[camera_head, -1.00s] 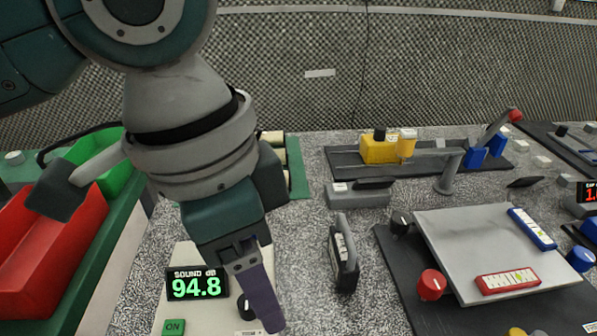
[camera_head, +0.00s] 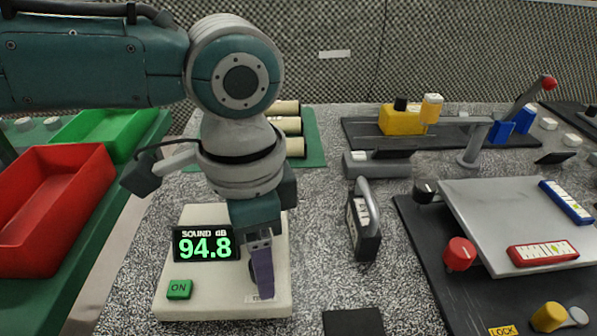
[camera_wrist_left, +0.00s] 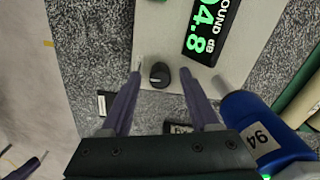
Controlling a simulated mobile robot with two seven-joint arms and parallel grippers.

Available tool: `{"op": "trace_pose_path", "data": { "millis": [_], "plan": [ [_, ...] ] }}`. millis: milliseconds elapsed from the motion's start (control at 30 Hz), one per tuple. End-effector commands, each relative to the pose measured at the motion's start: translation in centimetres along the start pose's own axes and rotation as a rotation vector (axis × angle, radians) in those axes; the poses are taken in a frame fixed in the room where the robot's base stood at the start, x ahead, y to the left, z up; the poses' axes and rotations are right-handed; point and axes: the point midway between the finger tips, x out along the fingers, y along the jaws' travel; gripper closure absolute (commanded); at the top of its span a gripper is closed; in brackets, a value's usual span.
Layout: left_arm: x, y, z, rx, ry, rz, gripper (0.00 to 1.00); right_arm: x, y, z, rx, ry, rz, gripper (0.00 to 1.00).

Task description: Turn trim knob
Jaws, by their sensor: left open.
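The sound meter (camera_head: 185,300) is a pale box with a green "94.8" display (camera_head: 207,243) and a green ON button (camera_head: 179,289). Its black knob (camera_head: 252,272) is mostly hidden behind my left gripper (camera_head: 262,286) in the head view. In the left wrist view the knob (camera_wrist_left: 159,74) is round and dark with a light mark. The two purple fingers of my left gripper (camera_wrist_left: 162,86) are open, one on each side of the knob, with visible gaps. My right gripper is not in view.
A blue cylinder (camera_wrist_left: 262,128) marked 94 lies close to the right finger in the wrist view. A dark handled block (camera_head: 364,235) stands right of the meter. A grey plate (camera_head: 510,215) with red and blue levels is further right. Red (camera_head: 60,205) and green trays are left.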

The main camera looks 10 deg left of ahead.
Motion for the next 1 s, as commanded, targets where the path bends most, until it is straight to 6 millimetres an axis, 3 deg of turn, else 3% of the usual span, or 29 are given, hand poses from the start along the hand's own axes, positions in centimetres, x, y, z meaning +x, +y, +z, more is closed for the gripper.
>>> {"op": "trace_pose_path", "data": {
  "millis": [267, 800, 1000],
  "plan": [
    [0.25, 0.02, -0.01, 0.001, 0.000, 0.000, 0.39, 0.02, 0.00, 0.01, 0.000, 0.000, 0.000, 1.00],
    [0.21, 0.03, -0.01, 0.001, 0.000, 0.000, 0.98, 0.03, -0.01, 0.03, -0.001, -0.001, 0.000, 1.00],
    [0.20, 0.03, -0.01, 0.001, 0.000, 0.000, 1.00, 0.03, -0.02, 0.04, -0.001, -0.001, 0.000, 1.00]
  ]
}}
